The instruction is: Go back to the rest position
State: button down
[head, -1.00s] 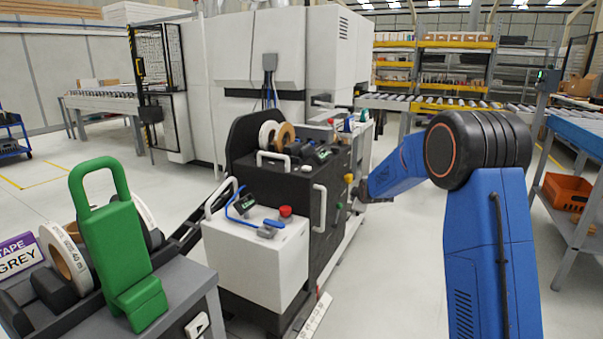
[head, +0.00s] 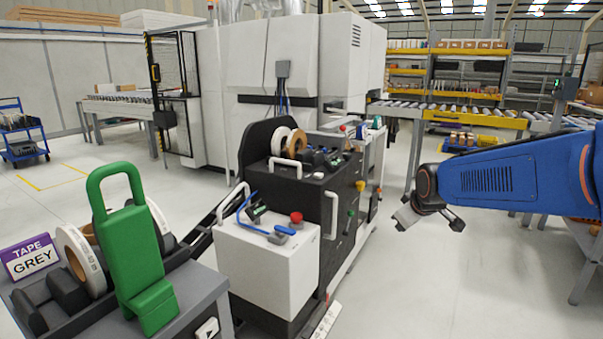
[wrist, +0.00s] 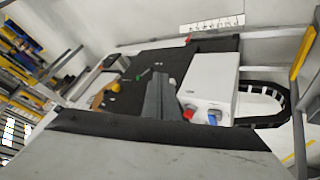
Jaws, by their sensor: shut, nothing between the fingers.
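My gripper (head: 406,216) hangs at the end of my blue arm, right of the black and white edge-banding unit in the head view. It is in the air over the open floor, apart from the unit. It is shut and I see nothing held in it. The fingertips are small in the head view. In the wrist view my gripper's dark grey fingers (wrist: 160,97) point toward the unit, whose white box (wrist: 209,82) and red button (wrist: 188,114) show beyond them.
The white box (head: 262,262) with a red button stands in front of the black unit (head: 312,185). A green holder (head: 130,245) and tape rolls stand on the near left bench. A roller conveyor (head: 450,110) runs behind. The floor between unit and arm is clear.

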jog(key=s+f+m+g, duration=0.1)
jog(key=s+f+m, duration=0.2)
jog(key=s, duration=1.4)
jog(key=s+f+m+g, duration=0.2)
jog(key=s+m, duration=0.1)
jog(key=s, duration=1.4)
jog(key=shift+s+d+f+m, duration=0.15)
jog(key=shift+d+f+m, duration=0.15)
jog(key=shift+f, duration=0.1)
